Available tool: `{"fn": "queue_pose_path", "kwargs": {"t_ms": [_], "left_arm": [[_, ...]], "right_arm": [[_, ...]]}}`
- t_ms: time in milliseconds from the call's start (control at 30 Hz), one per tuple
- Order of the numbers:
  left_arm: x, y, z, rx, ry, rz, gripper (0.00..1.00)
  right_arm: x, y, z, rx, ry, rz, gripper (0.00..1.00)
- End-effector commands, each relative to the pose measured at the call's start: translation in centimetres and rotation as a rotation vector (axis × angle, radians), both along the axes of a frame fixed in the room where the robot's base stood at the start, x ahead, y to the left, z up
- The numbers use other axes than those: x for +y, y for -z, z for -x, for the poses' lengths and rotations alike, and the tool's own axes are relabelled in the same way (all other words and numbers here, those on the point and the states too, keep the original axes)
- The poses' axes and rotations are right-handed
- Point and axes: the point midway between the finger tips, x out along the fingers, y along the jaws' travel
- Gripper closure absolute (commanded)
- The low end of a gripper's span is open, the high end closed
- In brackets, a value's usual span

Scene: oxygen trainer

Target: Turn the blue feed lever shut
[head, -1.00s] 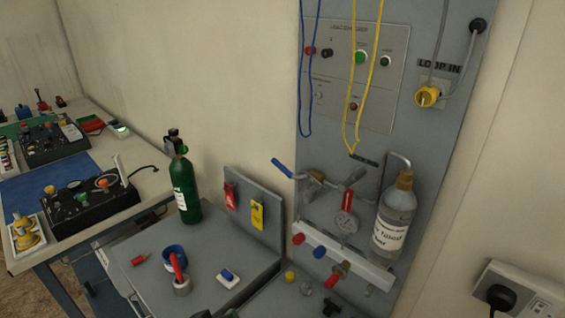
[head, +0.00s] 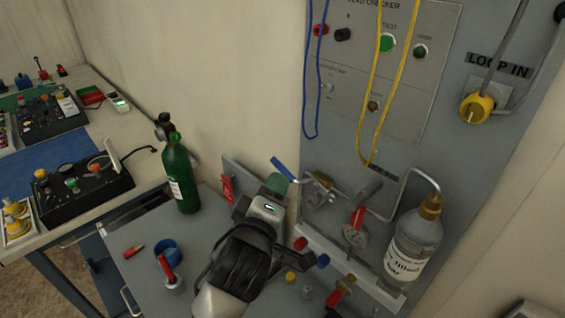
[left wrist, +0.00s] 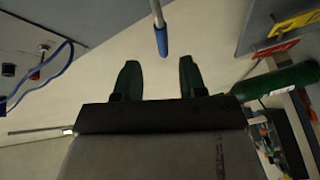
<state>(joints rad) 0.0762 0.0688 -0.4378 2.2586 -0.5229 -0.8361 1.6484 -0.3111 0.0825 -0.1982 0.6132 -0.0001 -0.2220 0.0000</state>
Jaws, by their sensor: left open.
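The blue feed lever (head: 285,170) sticks out up and to the left from the pipework on the grey panel. My left gripper (head: 277,183) has come in from below, with its greenish fingertips close below the lever in the head view. In the left wrist view the lever's blue sleeve (left wrist: 162,40) points down toward the gap between my two open fingers (left wrist: 160,68). It lies just beyond the fingertips, roughly centred, and neither finger appears to touch it. My right gripper is not in view.
A green cylinder (head: 179,178) stands to the left. Blue (head: 312,90) and yellow cords (head: 379,90) hang above. Red and blue knobs sit below.

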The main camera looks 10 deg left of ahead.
Motion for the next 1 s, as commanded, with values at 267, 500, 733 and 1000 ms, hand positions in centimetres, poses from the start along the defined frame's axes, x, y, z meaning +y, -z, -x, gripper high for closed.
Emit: {"fn": "queue_pose_path", "kwargs": {"t_ms": [267,500,733,1000], "left_arm": [[-0.2,-0.3,-4.9,0.001,-0.002,-0.004,0.59],[-0.3,-0.1,-6.4,0.000,-0.001,-0.001,0.59],[-0.3,0.0,-6.4,0.001,-0.002,-0.001,0.59],[-0.3,0.0,-6.4,0.001,-0.002,-0.001,0.99]], "right_arm": [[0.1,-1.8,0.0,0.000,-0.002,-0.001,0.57],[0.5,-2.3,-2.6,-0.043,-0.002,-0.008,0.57],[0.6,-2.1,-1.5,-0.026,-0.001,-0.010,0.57],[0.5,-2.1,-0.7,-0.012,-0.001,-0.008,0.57]]}}
